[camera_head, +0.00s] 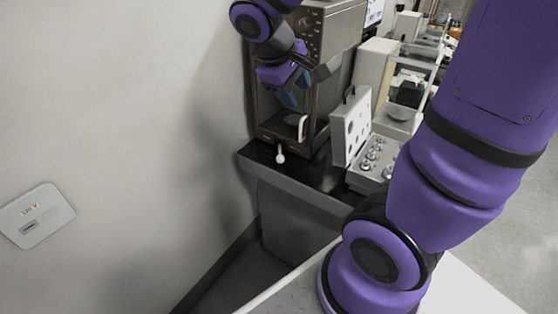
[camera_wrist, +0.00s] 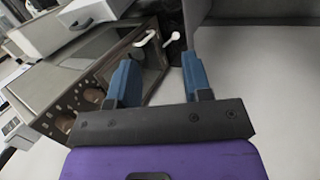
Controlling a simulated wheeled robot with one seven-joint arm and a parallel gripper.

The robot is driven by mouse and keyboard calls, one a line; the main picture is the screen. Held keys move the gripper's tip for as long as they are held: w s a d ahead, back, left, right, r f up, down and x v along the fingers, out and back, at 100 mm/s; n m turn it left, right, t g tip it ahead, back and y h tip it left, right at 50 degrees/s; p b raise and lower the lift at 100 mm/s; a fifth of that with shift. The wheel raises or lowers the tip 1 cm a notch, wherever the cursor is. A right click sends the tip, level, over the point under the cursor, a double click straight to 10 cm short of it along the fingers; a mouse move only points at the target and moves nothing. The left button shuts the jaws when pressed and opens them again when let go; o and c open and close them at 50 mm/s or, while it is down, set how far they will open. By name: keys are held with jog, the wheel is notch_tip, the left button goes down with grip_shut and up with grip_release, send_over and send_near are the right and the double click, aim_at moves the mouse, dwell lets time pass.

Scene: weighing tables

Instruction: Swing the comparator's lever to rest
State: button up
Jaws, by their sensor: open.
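The comparator (camera_head: 264,115) is a brown-framed cabinet with a glass front, standing on a dark-topped table against the wall. Its lever, a short white stem with a round knob (camera_head: 281,157), hangs low at the front. The lever (camera_wrist: 171,38) also shows in the wrist view, beyond the gap between my fingertips. A white handle (camera_head: 302,128) sits to the right of the lever on the front. My gripper (camera_head: 296,90) is in front of the comparator, above the lever, open and empty. Its blue fingers also show in the wrist view (camera_wrist: 159,65), apart from the lever.
An open case of weights (camera_head: 371,160) stands to the right of the comparator, its lid (camera_head: 350,125) raised. A balance (camera_head: 402,112) is behind it. The wall (camera_head: 130,120) is close on the left, with a socket plate (camera_head: 36,214). The dark tabletop (camera_head: 310,177) has little free room.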

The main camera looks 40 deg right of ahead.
aim_at(278, 160)
jog(key=w+d+f+n+h, duration=0.3)
jog(key=w+f+n+h, duration=0.35)
jog(key=w+f, duration=0.75)
notch_tip(278, 160, down, 21)
jog(key=w+a+n+t, duration=0.2)
jog(key=n+t, duration=0.3)
jog(key=n, duration=0.4)
jog(key=shift+m+h, duration=0.25)
jog(key=shift+h, duration=0.2)
jog(key=x, duration=1.1)
jog(key=shift+d, duration=0.1)
